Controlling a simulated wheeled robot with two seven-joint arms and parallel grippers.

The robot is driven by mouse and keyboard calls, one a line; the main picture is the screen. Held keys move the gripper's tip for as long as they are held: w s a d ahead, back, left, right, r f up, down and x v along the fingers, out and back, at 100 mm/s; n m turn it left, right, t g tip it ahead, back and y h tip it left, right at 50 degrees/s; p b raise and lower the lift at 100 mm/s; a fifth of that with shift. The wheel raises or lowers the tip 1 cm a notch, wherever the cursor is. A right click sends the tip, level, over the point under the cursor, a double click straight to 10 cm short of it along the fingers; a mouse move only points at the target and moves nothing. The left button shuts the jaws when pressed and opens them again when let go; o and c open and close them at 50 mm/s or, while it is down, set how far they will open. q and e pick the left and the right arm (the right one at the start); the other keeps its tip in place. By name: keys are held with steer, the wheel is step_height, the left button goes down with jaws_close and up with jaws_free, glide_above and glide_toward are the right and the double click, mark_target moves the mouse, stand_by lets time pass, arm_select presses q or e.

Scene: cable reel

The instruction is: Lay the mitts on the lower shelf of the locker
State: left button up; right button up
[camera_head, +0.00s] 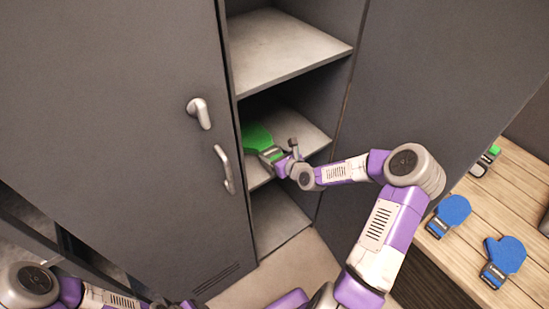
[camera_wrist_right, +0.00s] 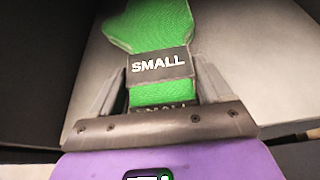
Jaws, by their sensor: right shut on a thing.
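A green mitt (camera_head: 256,137) with a dark cuff is inside the open locker, just above or on the shelf (camera_head: 308,134) below the top one; I cannot tell if it touches. My right gripper (camera_head: 277,158) is shut on its cuff. In the right wrist view the mitt (camera_wrist_right: 155,25) extends away from the fingers, and its band reads "SMALL". Two blue mitts, one (camera_head: 453,211) behind the other (camera_head: 504,257), lie on the wooden bench (camera_head: 480,205). A partly visible green-and-grey item (camera_head: 486,160) lies farther back. My left gripper is outside the view.
The upper shelf (camera_head: 280,45) looks bare, and so does the locker floor (camera_head: 275,222). A closed grey door (camera_head: 120,110) with handles stands left of the opening. A grey panel (camera_head: 430,70) stands right of it. Part of a blue item (camera_head: 545,223) shows at the right edge.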

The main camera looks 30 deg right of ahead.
steer(key=o, duration=1.1)
steer(key=shift+s, duration=0.1)
steer(key=p+v, duration=0.4)
steer(key=v, duration=0.8)
steer(key=shift+r+p, duration=0.1)
steer(key=shift+p, duration=0.3)
